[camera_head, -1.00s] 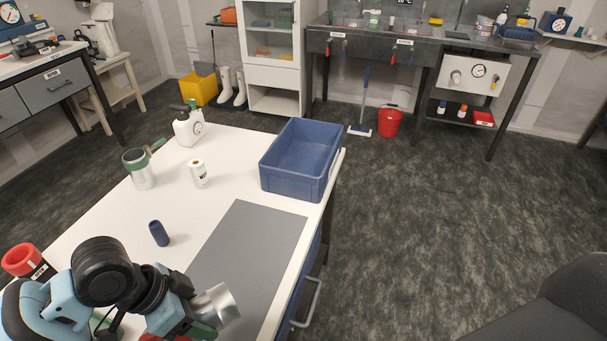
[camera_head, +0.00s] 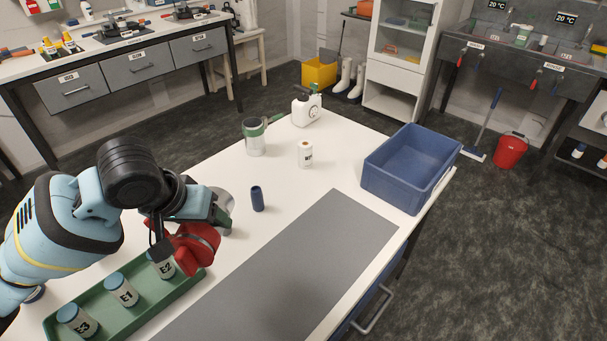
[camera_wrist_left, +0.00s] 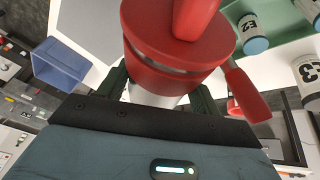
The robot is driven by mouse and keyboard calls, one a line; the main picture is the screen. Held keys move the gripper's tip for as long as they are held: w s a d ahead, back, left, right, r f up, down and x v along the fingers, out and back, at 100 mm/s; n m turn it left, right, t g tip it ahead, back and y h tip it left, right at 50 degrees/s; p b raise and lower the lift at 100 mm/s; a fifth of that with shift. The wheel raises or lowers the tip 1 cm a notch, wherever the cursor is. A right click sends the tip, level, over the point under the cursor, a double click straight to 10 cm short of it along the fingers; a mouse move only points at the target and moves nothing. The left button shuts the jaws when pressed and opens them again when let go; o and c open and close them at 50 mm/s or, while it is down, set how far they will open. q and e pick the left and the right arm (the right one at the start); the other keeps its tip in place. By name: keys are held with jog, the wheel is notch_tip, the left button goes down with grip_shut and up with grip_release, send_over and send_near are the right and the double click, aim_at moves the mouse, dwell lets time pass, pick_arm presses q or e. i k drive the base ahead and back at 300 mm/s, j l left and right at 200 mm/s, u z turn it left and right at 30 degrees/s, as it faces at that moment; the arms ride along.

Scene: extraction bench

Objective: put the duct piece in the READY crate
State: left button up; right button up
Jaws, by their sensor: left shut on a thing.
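My left gripper (camera_head: 208,215) is shut on the duct piece (camera_head: 192,248), which has a red body and a pale metal end. It is held above the bench, near the green tray. In the left wrist view the red body of the duct piece (camera_wrist_left: 180,60) fills the top middle, its pale tube between the gripper fingers (camera_wrist_left: 160,95). A blue open crate (camera_head: 395,183), apparently the READY crate, stands empty at the bench's far right corner, apart from the gripper; no label on it is visible. It also shows in the wrist view (camera_wrist_left: 60,65). My right gripper is not in view.
A green tray (camera_head: 62,322) with several labelled jars lies at lower left. A dark blue vial (camera_head: 257,200), white bottle (camera_head: 305,154), green-and-white mug (camera_head: 255,138) and white jug (camera_head: 306,110) stand on the bench. The grey mat (camera_head: 290,270) is clear.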

aim_at(412, 162)
jog(key=i+l, duration=0.5)
jog(key=l, duration=0.15)
jog(key=i+l, duration=0.55)
jog(key=l, duration=0.15)
jog(key=z, duration=0.05)
